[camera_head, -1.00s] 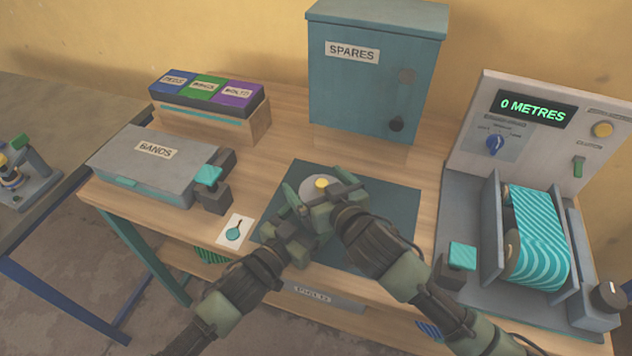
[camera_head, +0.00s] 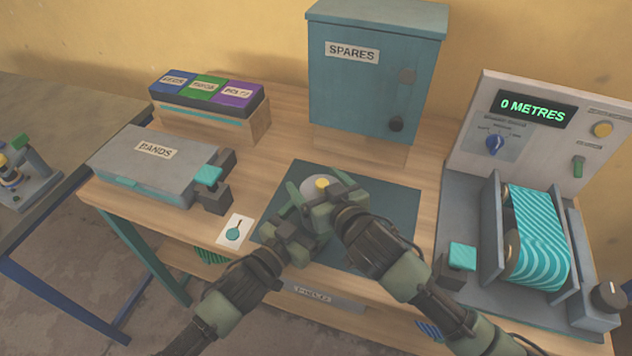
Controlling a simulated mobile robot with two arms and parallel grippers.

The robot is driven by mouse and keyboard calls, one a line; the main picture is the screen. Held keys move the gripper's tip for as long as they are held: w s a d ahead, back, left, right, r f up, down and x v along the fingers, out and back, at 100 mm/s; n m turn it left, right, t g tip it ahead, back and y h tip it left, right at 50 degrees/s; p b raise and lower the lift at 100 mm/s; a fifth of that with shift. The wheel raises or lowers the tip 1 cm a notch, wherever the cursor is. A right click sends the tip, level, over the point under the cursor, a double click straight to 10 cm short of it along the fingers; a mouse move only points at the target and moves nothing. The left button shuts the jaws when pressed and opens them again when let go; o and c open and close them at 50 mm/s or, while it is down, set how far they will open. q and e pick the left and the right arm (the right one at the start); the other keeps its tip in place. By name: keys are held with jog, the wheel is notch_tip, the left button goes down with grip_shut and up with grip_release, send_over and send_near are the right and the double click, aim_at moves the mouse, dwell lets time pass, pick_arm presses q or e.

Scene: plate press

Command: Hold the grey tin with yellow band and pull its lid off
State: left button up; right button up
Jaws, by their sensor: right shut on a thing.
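The tin sits on the dark mat (camera_head: 393,192) in the middle of the bench, mostly hidden by my grippers. Its grey lid (camera_head: 311,187) shows from above with a yellow knob (camera_head: 321,183) on top. The yellow band on its side is hidden. My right gripper (camera_head: 333,190) is at the lid, shut on it by the knob. My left gripper (camera_head: 298,212) is low at the tin's near left side, with a finger standing along the lid's left edge. I cannot tell whether its fingers are closed on the tin.
A teal SPARES cabinet (camera_head: 372,75) stands behind the mat. A grey BANDS box (camera_head: 150,160) is at left, with coloured boxes (camera_head: 205,90) behind it. A machine with a striped roll (camera_head: 537,240) fills the right. The mat's right part is free.

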jog(key=shift+r, duration=0.2)
jog(key=shift+r, duration=0.9)
jog(key=shift+r, duration=2)
pick_arm(q)
jog(key=o, duration=2.1)
jog(key=shift+s, duration=0.1)
jog(key=b+v, duration=0.1)
jog(key=v, duration=1)
jog(key=shift+f, duration=0.1)
pick_arm(e)
jog(key=shift+f, duration=0.55)
pick_arm(q)
jog(key=shift+s+a, duration=0.3)
jog(key=shift+s, duration=0.05)
